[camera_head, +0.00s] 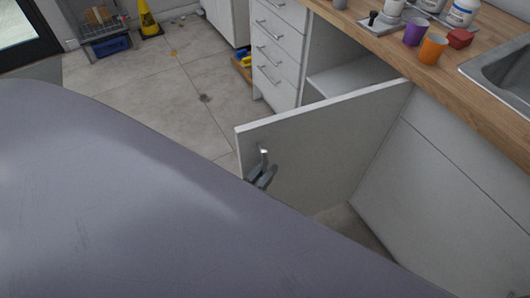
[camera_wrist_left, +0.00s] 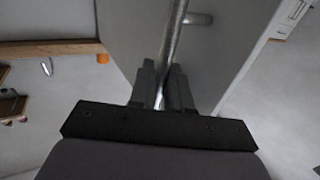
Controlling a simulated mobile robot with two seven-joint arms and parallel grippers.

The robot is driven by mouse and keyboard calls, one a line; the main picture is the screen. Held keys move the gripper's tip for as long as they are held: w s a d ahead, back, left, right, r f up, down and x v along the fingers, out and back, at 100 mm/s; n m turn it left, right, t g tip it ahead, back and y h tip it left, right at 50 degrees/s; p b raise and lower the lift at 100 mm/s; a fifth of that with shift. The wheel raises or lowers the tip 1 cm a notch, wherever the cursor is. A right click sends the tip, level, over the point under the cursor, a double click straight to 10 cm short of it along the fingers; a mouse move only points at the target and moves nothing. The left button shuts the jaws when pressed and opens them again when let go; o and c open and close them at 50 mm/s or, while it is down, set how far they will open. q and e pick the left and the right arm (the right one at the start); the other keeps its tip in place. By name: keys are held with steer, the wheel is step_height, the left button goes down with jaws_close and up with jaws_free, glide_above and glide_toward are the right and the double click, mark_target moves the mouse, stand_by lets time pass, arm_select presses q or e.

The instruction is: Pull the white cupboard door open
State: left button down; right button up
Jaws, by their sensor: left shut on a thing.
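The white cupboard door (camera_head: 325,150) stands wide open under the counter, swung out into the room. Part of the cupboard's inside and a shelf (camera_head: 345,75) show behind it. A metal bar handle (camera_head: 264,155) is on the door's face near its free edge. My left gripper (camera_head: 262,177) is at this handle, partly hidden behind my grey body in the head view. In the left wrist view, the fingers of my left gripper (camera_wrist_left: 162,90) are shut around the handle (camera_wrist_left: 178,40), with the door (camera_wrist_left: 135,40) close in front. My right gripper is not in view.
A wooden countertop (camera_head: 400,60) carries an orange cup (camera_head: 432,49), a purple cup (camera_head: 415,31), white bottles and a sink (camera_head: 505,75). White drawers (camera_head: 277,50) stand left of the opening.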

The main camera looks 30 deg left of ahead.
arm_select(q)
steer(key=shift+s, duration=0.15)
stand_by(0.4)
steer(key=c, duration=1.2)
jaws_free()
steer(key=shift+c, duration=0.2)
steer(key=shift+s, duration=0.1)
steer(key=s, duration=0.7)
